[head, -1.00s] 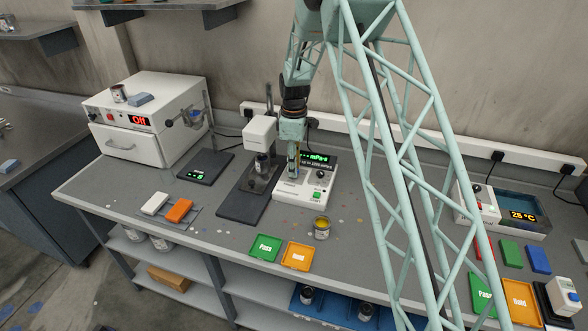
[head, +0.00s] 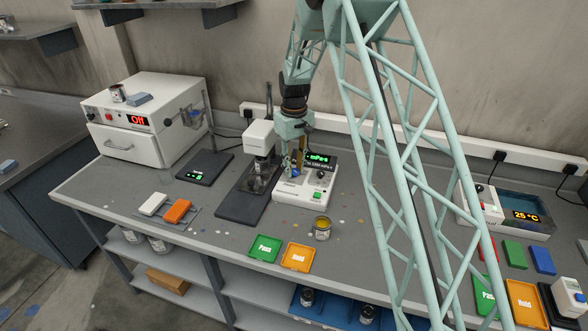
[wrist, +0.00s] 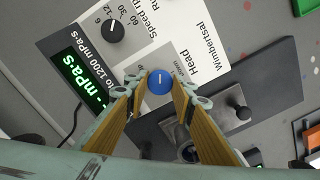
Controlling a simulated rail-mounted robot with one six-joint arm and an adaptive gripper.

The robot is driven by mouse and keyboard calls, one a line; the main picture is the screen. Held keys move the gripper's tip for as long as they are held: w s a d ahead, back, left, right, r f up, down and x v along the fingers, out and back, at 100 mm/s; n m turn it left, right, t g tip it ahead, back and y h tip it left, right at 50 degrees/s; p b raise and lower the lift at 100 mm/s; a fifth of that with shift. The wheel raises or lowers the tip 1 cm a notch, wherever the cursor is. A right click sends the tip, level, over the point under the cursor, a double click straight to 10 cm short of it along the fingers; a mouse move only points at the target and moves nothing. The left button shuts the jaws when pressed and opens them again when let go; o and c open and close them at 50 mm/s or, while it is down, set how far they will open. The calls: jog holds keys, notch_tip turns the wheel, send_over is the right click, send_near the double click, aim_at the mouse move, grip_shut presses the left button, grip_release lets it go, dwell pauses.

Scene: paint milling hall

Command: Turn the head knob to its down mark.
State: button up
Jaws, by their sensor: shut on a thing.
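The head knob (wrist: 159,82) is a small blue round knob with a white pointer line, on the white control box (head: 290,192). In the wrist view my gripper (wrist: 160,87) has its two yellow-brown fingers closed on both sides of this knob. The word "Head" and a small "down" mark are printed beside it. The pointer lies nearly upright in the wrist picture; I cannot tell whether it meets the mark exactly. In the head view my gripper (head: 296,170) points down at the box, and its fingers partly hide the knob. The white measuring head (head: 260,135) stands left of it on its stand.
A black speed knob (wrist: 113,30) and a green-lit display (wrist: 80,83) share the box. An open paint can (head: 322,228) stands in front, with the green Pass tray (head: 264,249) and an orange tray (head: 297,257) nearer. A white oven (head: 145,120) stands at left.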

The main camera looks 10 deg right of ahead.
aim_at(294, 170)
jog(key=m, duration=0.6)
jog(key=shift+b, duration=0.4)
jog(key=m, duration=0.5)
jog(key=shift+m, duration=0.4)
jog(key=o, duration=0.8)
jog(key=shift+o, duration=0.2)
jog(key=shift+r, duration=0.1)
notch_tip(294, 170, up, 12)
dwell(0.4)
dwell(0.3)
